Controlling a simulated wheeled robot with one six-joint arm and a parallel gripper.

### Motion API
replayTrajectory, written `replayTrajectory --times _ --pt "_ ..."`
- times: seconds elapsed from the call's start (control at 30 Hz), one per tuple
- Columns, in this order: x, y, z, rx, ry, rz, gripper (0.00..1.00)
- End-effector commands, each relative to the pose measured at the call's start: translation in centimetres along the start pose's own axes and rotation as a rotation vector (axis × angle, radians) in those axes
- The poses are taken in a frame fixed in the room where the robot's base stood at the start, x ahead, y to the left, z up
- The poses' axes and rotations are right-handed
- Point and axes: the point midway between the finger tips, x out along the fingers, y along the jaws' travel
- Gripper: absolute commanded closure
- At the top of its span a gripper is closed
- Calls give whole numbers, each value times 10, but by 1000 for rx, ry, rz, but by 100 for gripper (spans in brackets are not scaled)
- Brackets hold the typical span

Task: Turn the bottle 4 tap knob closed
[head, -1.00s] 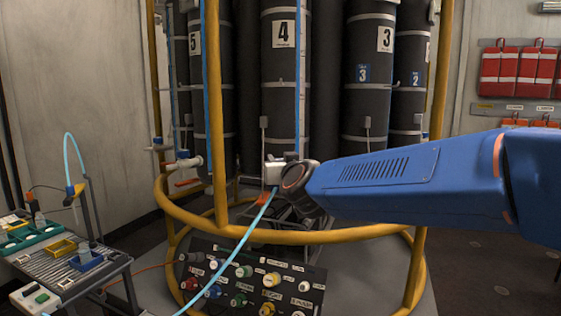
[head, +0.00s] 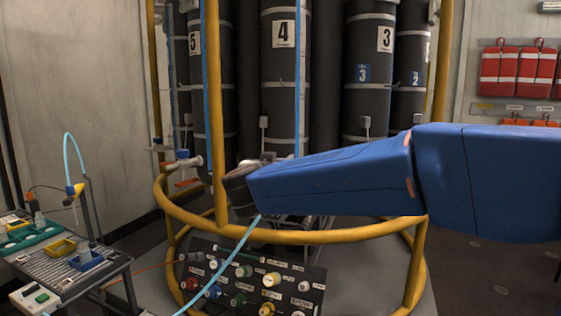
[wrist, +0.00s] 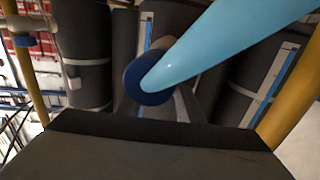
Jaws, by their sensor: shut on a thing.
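Bottle 4 (head: 283,60) is a tall dark cylinder marked 4, at the middle back of the head view. Its white tap (head: 268,157) shows only as a sliver above my arm. My gripper (head: 240,190) is at that tap, with its fingers behind the dark end of my blue arm. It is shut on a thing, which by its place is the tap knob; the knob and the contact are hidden. A light blue hose (head: 240,246) runs up behind my arm. In the wrist view the hose (wrist: 215,48) crosses close up and meets a dark blue collar (wrist: 148,84).
A yellow rail frame (head: 330,237) rings the bottles, with an upright (head: 216,120) just left of my gripper. A panel of coloured knobs (head: 250,280) stands below. A side table (head: 75,268) with trays is at the left. Another tap (head: 190,162) is at bottle 5.

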Motion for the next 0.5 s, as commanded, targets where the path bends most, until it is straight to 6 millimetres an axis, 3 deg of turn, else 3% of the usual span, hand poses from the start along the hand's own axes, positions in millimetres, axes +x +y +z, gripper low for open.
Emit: replayTrajectory --times 0.5 --pt "0 0 -1 1 2 78 89"
